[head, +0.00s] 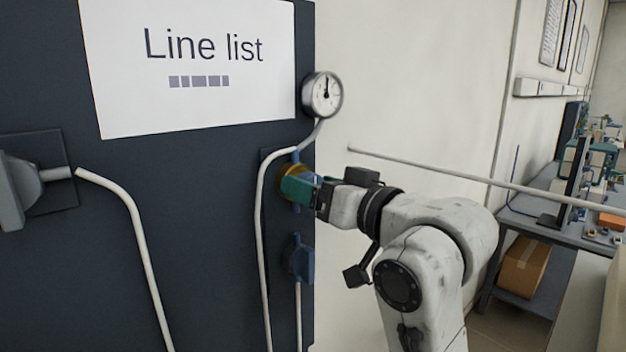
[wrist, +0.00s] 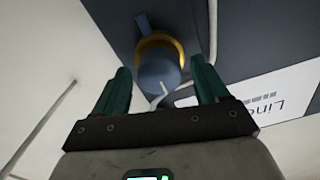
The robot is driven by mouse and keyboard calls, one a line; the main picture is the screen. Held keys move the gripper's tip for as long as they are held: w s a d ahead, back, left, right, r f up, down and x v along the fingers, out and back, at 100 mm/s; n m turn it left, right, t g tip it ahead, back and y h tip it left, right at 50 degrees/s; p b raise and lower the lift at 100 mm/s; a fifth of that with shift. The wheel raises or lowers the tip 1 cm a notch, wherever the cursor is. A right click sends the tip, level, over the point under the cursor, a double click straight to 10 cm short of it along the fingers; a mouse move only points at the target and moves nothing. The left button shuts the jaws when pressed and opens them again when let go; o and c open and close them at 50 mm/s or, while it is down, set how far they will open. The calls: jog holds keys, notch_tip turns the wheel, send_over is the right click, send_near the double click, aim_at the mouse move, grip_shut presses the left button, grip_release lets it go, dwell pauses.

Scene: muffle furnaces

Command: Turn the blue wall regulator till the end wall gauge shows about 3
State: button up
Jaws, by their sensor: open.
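The blue regulator (wrist: 157,72) with a yellow ring is on the dark panel. In the head view only bits of its blue body and its yellow ring (head: 284,171) show behind my fingers. My gripper (head: 292,189) reaches it from the right. In the wrist view the green fingers of my gripper (wrist: 160,66) are apart, one on each side of the blue knob, with gaps visible; I cannot tell how deep they reach around it. The round gauge (head: 322,95) is above, at the panel's edge. Its needle points about straight up; the numbers are too small to read.
A second blue valve (head: 300,260) sits just below on the same panel. A pale hose (head: 262,220) runs close left of the regulator. A white sign (head: 195,95) reads "Line list". A grey fitting (head: 22,188) is at far left. A pale rail (head: 440,175) crosses behind my arm.

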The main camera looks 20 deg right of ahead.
jog(key=shift+w+a, duration=0.1)
jog(key=shift+w, duration=0.3)
jog(key=c, duration=1)
jog(key=shift+n, duration=0.3)
jog(key=o, duration=1)
